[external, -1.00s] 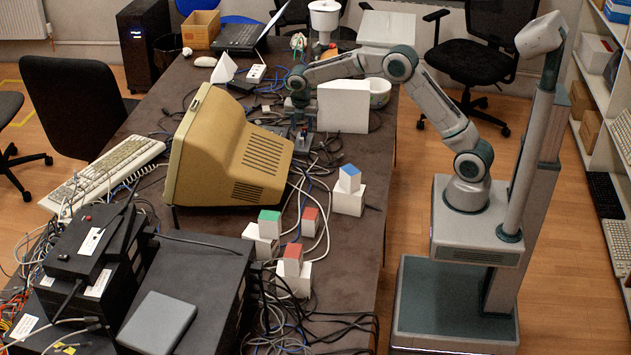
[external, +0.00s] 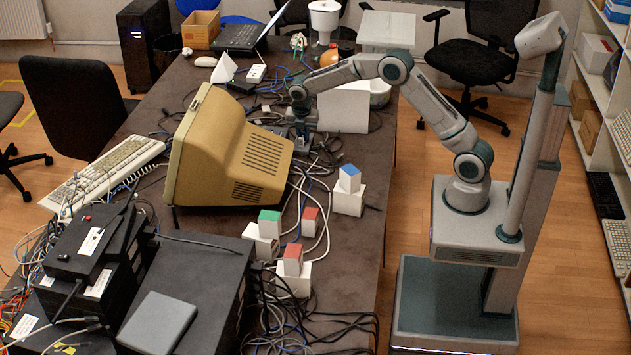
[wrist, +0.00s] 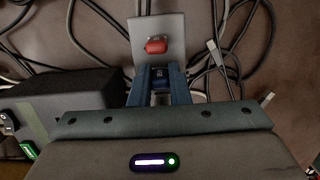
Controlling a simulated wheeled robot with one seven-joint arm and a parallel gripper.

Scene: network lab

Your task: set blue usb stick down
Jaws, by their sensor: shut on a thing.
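My gripper (wrist: 160,72) is shut on the blue usb stick (wrist: 160,84), which shows as a dark blue piece between the two fingers in the wrist view. In the external view my gripper (external: 302,138) points down low over the table, right of the beige monitor. The stick is too small to make out there. I cannot tell whether the stick touches the plate.
The beige monitor (external: 225,148) stands close on the left. Cables (wrist: 235,45) run around the plate. A white box (external: 343,110) stands behind on the right. White blocks with coloured tops (external: 348,200) stand nearer on the table (external: 345,255). A green-lit piece (wrist: 28,150) shows at lower left.

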